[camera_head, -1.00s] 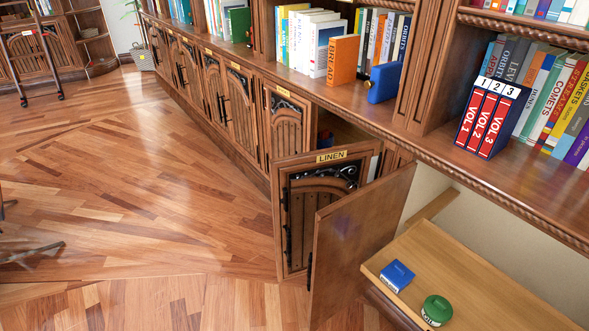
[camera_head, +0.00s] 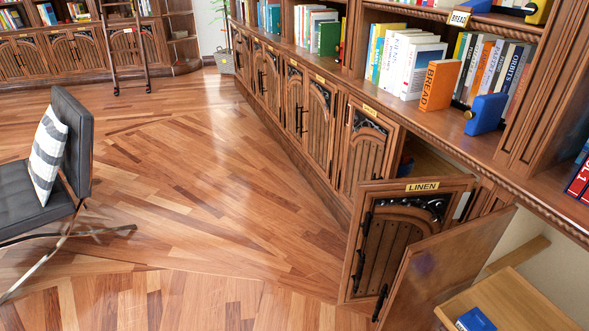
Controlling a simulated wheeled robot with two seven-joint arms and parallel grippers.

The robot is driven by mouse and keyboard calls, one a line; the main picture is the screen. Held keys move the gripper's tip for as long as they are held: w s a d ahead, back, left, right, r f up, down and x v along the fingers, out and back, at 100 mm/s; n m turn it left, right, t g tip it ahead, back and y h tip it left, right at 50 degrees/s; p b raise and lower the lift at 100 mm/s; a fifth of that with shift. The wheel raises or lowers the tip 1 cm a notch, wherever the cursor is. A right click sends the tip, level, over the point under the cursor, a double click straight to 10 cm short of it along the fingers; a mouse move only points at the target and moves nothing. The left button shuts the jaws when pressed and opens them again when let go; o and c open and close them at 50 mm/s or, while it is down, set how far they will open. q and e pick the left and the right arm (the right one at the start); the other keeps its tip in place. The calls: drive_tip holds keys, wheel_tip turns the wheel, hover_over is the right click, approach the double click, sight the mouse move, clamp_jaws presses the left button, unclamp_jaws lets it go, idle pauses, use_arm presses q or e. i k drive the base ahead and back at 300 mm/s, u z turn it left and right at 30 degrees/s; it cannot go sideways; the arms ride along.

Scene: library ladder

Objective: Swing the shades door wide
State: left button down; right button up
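No label reading "shades" is legible, so I cannot tell which door is the shades door. The linen door (camera_head: 405,248), with its brass LINEN plate and black ironwork, stands open at the lower right. A plain-faced brown door (camera_head: 445,270) stands open just right of it, partly covering it; a black handle shows at its near edge, and any label is hidden. To the left, a row of carved doors is shut, including the nearest one (camera_head: 365,155); their small brass plates are too small to read. Neither of my grippers is in view.
A pulled-out wooden tray (camera_head: 535,305) with a blue box (camera_head: 474,320) is at the lower right. A black chair (camera_head: 70,150) with a striped cushion stands left. A ladder (camera_head: 125,50) leans at the back. The middle floor is clear.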

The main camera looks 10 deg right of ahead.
sight(374, 142)
drive_tip(key=u, duration=0.55)
drive_tip(key=i, duration=2.2)
drive_tip(key=z, duration=1.2)
drive_tip(key=i, duration=1.1)
drive_tip(key=z, duration=1)
